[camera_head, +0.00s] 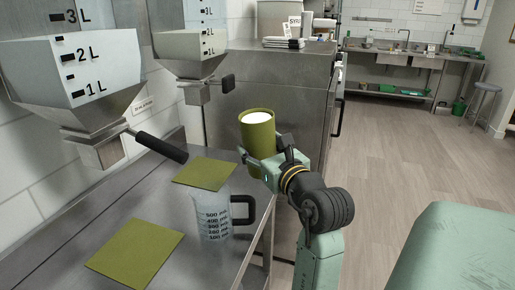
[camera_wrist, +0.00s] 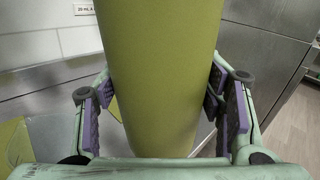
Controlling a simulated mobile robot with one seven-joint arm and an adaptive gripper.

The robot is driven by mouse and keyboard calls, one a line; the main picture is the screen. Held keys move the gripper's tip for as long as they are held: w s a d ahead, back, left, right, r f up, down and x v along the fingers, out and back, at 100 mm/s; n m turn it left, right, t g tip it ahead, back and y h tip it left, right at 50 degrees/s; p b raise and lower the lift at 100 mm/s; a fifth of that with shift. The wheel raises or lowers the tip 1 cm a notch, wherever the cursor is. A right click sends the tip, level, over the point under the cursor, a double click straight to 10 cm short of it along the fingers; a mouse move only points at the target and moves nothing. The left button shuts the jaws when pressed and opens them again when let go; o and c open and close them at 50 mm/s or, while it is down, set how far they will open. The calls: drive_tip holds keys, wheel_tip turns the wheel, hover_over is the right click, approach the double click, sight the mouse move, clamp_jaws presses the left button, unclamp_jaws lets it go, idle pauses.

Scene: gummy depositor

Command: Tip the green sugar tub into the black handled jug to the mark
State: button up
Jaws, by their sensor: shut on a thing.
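The green sugar tub (camera_head: 259,137) is held by my gripper (camera_head: 262,168), with white sugar showing at its open top. The tub looks nearly upright, above and to the right of the steel bench's edge. In the wrist view the tub (camera_wrist: 158,70) fills the middle, and the purple pads of my gripper (camera_wrist: 158,105) close on both sides of it. The clear jug with a black handle (camera_head: 212,217) stands on the bench, lower left of the tub. Its dark scale marks face the camera. No contents are clearly visible in it.
Hoppers (camera_head: 80,80) with litre marks hang over the bench; a black lever (camera_head: 160,146) juts toward the jug. Green mats (camera_head: 135,252) and (camera_head: 204,171) lie on the bench. A steel cabinet (camera_head: 270,75) stands behind the tub. Open floor lies to the right.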

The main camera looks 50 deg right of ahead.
drive_tip(key=shift+a+r+n, duration=0.1)
drive_tip(key=shift+r+n, duration=0.2)
drive_tip(key=shift+n, duration=0.6)
drive_tip(key=shift+w+a+f+b, duration=0.1)
drive_tip(key=shift+f+b, duration=1.85)
drive_tip(key=shift+f, duration=0.15)
drive_tip(key=shift+f, duration=0.2)
drive_tip(key=shift+n, duration=0.6)
drive_tip(key=shift+a+f+b, duration=0.2)
drive_tip(key=shift+f+b, duration=2.45)
drive_tip(key=shift+b, duration=0.05)
drive_tip(key=shift+f+b, duration=0.4)
drive_tip(key=shift+f, duration=0.1)
drive_tip(key=shift+a+n, duration=0.1)
drive_tip(key=shift+n, duration=0.2)
